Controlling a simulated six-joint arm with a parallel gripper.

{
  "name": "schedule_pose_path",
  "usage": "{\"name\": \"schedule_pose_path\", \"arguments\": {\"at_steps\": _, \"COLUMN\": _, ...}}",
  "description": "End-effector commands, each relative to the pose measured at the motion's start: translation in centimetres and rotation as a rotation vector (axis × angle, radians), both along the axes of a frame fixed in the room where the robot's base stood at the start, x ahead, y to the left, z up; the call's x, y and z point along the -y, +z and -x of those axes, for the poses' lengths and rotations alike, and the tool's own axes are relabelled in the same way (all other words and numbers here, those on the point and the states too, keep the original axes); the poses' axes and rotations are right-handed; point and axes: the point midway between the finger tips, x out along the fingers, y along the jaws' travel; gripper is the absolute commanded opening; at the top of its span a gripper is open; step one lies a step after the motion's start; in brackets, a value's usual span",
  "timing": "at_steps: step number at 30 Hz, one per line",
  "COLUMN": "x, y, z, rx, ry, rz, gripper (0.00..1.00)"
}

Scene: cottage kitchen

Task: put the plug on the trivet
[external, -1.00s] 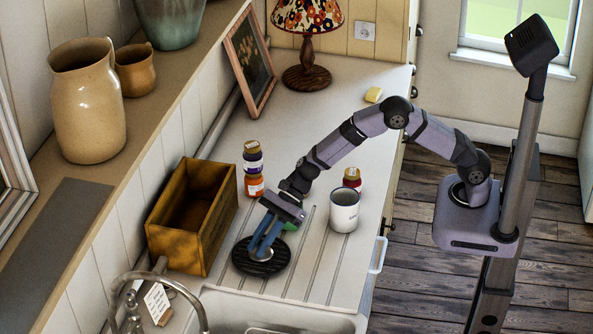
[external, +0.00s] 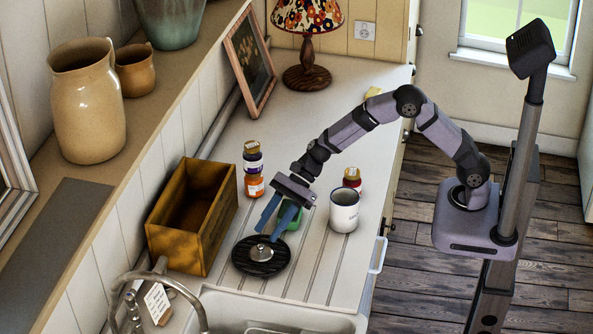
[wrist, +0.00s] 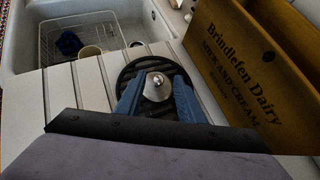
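The plug (external: 261,252), a small silvery disc with a knob, rests on the round black slatted trivet (external: 243,264), near its middle. Both also show in the wrist view, the plug (wrist: 156,86) on the trivet (wrist: 126,74). My gripper (external: 268,235) is open and empty just above the plug, its blue fingers apart. In the wrist view the fingers (wrist: 158,100) appear on either side of the plug, with no contact visible.
A wooden crate (external: 222,225) stands left of the trivet. A white mug (external: 344,212), a green item (external: 291,217) and stacked jars (external: 254,186) stand behind. The sink (external: 270,314) is in front, with a wire rack (wrist: 75,38) inside.

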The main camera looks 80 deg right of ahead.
Motion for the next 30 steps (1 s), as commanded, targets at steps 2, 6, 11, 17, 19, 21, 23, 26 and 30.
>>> {"name": "schedule_pose_path", "arguments": {"at_steps": 2, "x": 1.1, "y": 0.9, "z": 0.5, "rx": 0.003, "ry": -0.003, "rz": 0.000, "gripper": 0.35}}
{"name": "schedule_pose_path", "arguments": {"at_steps": 6, "x": 2.6, "y": 2.2, "z": 1.4, "rx": 0.001, "ry": -0.003, "rz": 0.000, "gripper": 0.35}}
{"name": "schedule_pose_path", "arguments": {"at_steps": 11, "x": 3.8, "y": 3.3, "z": 2.1, "rx": 0.001, "ry": -0.002, "rz": -0.001, "gripper": 0.35}}
{"name": "schedule_pose_path", "arguments": {"at_steps": 17, "x": 4.4, "y": 3.9, "z": 2.5, "rx": 0.000, "ry": 0.000, "rz": 0.000, "gripper": 0.35}}
{"name": "schedule_pose_path", "arguments": {"at_steps": 19, "x": 4.4, "y": 3.9, "z": 2.6, "rx": -0.001, "ry": 0.001, "rz": 0.000, "gripper": 0.35}}
{"name": "schedule_pose_path", "arguments": {"at_steps": 21, "x": 4.4, "y": 3.9, "z": 2.6, "rx": -0.001, "ry": 0.001, "rz": 0.000, "gripper": 0.35}}
{"name": "schedule_pose_path", "arguments": {"at_steps": 23, "x": 4.4, "y": 3.9, "z": 2.6, "rx": -0.001, "ry": 0.001, "rz": 0.000, "gripper": 0.35}}
{"name": "schedule_pose_path", "arguments": {"at_steps": 26, "x": 4.4, "y": 3.9, "z": 2.5, "rx": -0.001, "ry": 0.001, "rz": 0.000, "gripper": 0.35}}
{"name": "schedule_pose_path", "arguments": {"at_steps": 30, "x": 4.4, "y": 3.9, "z": 2.5, "rx": 0.000, "ry": 0.000, "rz": 0.000, "gripper": 0.35}}
